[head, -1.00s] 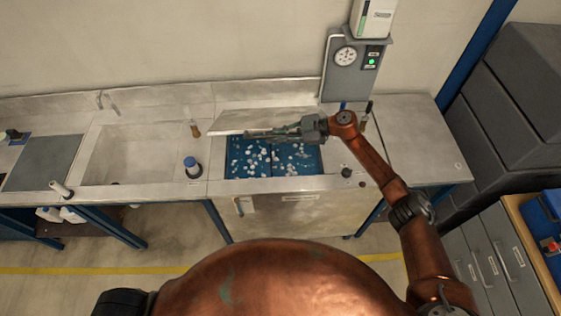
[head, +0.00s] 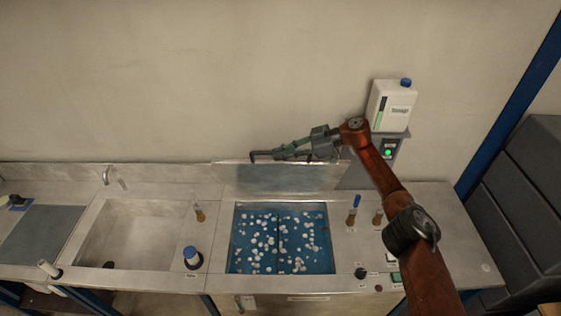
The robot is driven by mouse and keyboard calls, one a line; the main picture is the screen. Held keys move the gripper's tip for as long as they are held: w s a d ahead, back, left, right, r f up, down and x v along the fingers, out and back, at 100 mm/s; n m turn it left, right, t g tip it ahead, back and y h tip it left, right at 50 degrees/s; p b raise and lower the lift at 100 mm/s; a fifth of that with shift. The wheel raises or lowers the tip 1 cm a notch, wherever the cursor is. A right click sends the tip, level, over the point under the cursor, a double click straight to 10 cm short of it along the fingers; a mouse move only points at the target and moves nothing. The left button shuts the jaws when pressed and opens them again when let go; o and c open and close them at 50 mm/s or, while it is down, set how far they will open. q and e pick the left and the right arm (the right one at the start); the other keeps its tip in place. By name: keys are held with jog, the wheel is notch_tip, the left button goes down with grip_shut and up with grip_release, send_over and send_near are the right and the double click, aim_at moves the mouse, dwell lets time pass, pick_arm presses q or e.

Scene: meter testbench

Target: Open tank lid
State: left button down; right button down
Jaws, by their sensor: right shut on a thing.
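The tank (head: 236,263) is open, with blue liquid and several white floating balls or bubbles inside. Its flat metal lid (head: 270,182) stands raised, close to upright, along the tank's back edge. My right gripper (head: 270,154) is at the lid's top edge, shut on the lid, with its fingers pointing left. The exact contact is hard to see. My left gripper is not in view.
A sink basin (head: 130,235) is left of the tank, with a blue-capped bottle (head: 192,257) between them. A white canister (head: 392,105) sits on a wall shelf at right. Small brushes or tools (head: 353,210) stand right of the tank.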

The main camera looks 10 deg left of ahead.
jog(key=shift+w, duration=0.3)
jog(key=shift+w+r, duration=0.1)
jog(key=shift+w, duration=0.05)
jog(key=c, duration=2.2)
grip_release()
jog(key=shift+o, duration=1.2)
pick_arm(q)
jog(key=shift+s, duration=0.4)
pick_arm(e)
jog(key=v, duration=1.2)
